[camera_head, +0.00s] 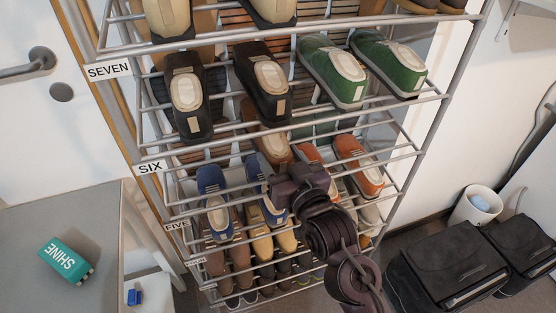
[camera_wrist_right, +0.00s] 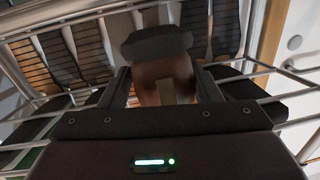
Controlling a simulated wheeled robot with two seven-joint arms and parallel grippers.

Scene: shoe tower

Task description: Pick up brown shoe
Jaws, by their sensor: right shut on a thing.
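The brown shoe (camera_head: 273,147) is on the SIX level of the rack, partly hidden by a rail and my right gripper. In the right wrist view, the brown shoe (camera_wrist_right: 165,74) sits between the two fingers, with its dark sole towards the top of the picture. My right gripper (camera_head: 293,178) reaches into the rack from below right and is shut on the shoe. Its fingertips also show in the right wrist view (camera_wrist_right: 164,88). My left gripper is not in view.
The metal shoe rack (camera_head: 440,97) has rails close around the gripper. Black shoes (camera_head: 186,95) and green shoes (camera_head: 335,70) stand above; blue shoes (camera_head: 214,200) and orange shoes (camera_head: 358,165) below. A grey table (camera_head: 40,225) with a teal SHINE box (camera_head: 66,259) is at left.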

